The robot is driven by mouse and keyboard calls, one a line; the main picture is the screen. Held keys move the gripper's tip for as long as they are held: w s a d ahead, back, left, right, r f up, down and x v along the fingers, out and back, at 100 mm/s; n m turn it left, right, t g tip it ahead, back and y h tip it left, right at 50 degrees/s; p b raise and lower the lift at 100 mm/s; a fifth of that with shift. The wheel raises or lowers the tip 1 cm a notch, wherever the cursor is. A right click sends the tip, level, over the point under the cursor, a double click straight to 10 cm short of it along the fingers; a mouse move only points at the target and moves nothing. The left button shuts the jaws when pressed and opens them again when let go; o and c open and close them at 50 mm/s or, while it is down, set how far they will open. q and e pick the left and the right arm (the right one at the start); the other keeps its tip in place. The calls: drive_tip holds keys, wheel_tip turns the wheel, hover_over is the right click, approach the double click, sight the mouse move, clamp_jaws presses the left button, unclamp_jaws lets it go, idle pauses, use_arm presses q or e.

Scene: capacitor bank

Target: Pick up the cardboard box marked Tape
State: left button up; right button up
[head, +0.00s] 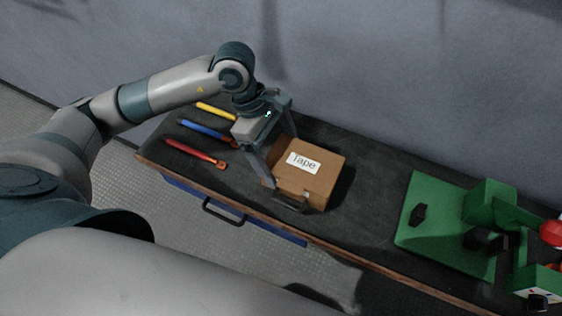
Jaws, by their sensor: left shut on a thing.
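The cardboard box (320,178) is brown, with a white label reading "Tape" on its top and a dark handle on its front side. It is on or just above the dark bench top; I cannot tell which. My left gripper (277,165) comes down from above at the box's left end. It is shut on the box, with one finger in front of the box's left front corner and the other near its back left edge. My right gripper is not in view.
Several screwdriver-like tools with yellow (215,111), blue (203,129) and red (190,151) handles lie left of the box on the bench (375,215). A green machine (445,220) with a red knob (552,233) stands at the right. Bare bench lies between box and machine.

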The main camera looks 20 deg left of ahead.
use_arm(q)
wheel_tip(320, 180, up, 6)
drive_tip(key=b, duration=0.5)
hover_over(329, 176)
drive_tip(key=a, duration=0.1)
drive_tip(key=shift+w+r, duration=0.1)
drive_tip(key=shift+r, duration=0.1)
drive_tip(key=shift+d+r, duration=0.45)
drive_tip(key=shift+d, duration=0.05)
